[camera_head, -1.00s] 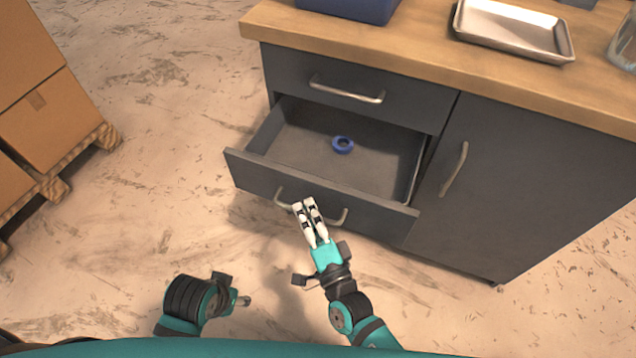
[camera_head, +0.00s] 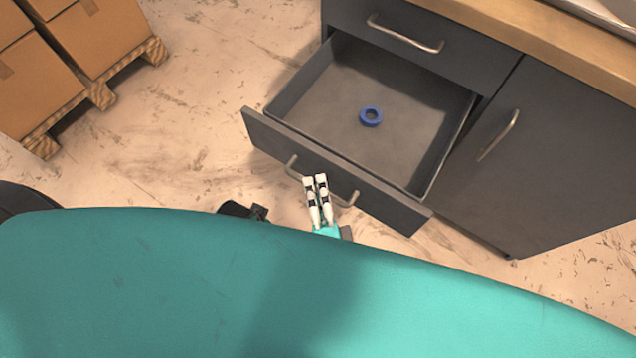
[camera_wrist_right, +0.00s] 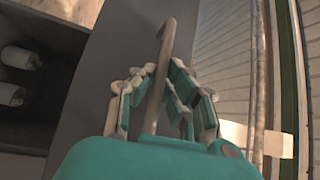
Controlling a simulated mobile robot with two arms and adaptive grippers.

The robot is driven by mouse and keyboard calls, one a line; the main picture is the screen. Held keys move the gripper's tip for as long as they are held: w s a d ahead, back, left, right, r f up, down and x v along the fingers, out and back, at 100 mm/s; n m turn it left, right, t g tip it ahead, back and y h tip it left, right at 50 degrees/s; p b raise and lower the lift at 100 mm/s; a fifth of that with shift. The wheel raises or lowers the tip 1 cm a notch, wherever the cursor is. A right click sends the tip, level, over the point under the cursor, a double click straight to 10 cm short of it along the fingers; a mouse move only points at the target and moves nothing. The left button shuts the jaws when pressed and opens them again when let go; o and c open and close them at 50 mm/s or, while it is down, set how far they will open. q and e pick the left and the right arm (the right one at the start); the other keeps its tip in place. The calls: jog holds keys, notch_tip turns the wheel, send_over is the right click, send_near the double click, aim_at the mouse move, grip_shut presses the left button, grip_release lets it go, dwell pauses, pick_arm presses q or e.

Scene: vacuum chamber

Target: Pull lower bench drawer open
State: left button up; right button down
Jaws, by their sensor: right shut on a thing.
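The lower bench drawer (camera_head: 262,131) is pulled well out of the grey bench, and its inside shows. A blue ring (camera_head: 371,116) lies on the drawer floor. My right gripper (camera_head: 315,180) is at the drawer's bar handle (camera_head: 292,166). In the right wrist view, the fingers (camera_wrist_right: 160,85) are shut around the handle bar (camera_wrist_right: 158,90), with the drawer front (camera_wrist_right: 100,75) beside them. In the head view, my body hides most of the right arm. A small dark part of my left arm shows, but its gripper does not.
The upper drawer (camera_head: 370,45) and the cabinet door (camera_head: 540,140) are shut. The wooden bench top (camera_head: 540,40) is above. Cardboard boxes (camera_head: 100,35) stand on a pallet (camera_head: 100,95) at the upper left. The floor between pallet and drawer is clear.

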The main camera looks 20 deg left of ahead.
jog(key=c, duration=1.4)
grip_release()
jog(key=shift+d+f, duration=0.1)
jog(key=shift+f, duration=0.2)
jog(key=shift+r, duration=0.1)
jog(key=v, duration=1.2)
jog(key=shift+r, duration=0.1)
